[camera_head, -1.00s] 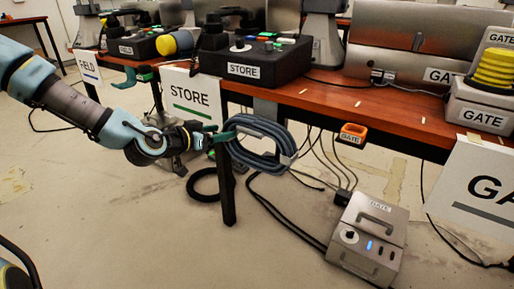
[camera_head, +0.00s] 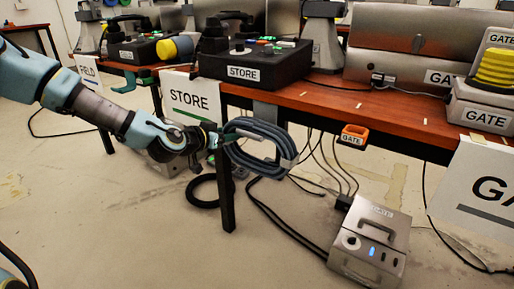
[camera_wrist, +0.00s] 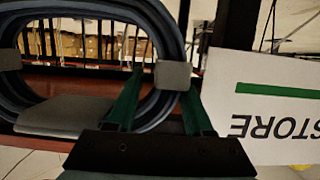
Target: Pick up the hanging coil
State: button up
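The hanging coil (camera_head: 262,145) is a dark blue-grey bundle of cable with grey bands. It hangs below the front edge of the brown table, under a grey bracket (camera_head: 265,108); what holds it up is hidden. My gripper (camera_head: 232,134) is at the coil's left side. In the wrist view, the coil (camera_wrist: 98,8) fills the left half, and my green gripper fingers (camera_wrist: 161,88) are apart. One finger reaches across the coil's opening and the other is outside, with the banded side of the coil between them. Whether they touch it is unclear.
A white STORE sign (camera_head: 190,97) hangs close by my gripper; it also shows in the wrist view (camera_wrist: 265,105). An orange GATE handle (camera_head: 353,133) and loose cables are to the right. A grey GATE box (camera_head: 370,240) sits on the floor.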

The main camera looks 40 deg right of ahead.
jog(key=shift+w, duration=0.1)
grip_shut()
jog(key=shift+r, duration=0.1)
dwell(0.8)
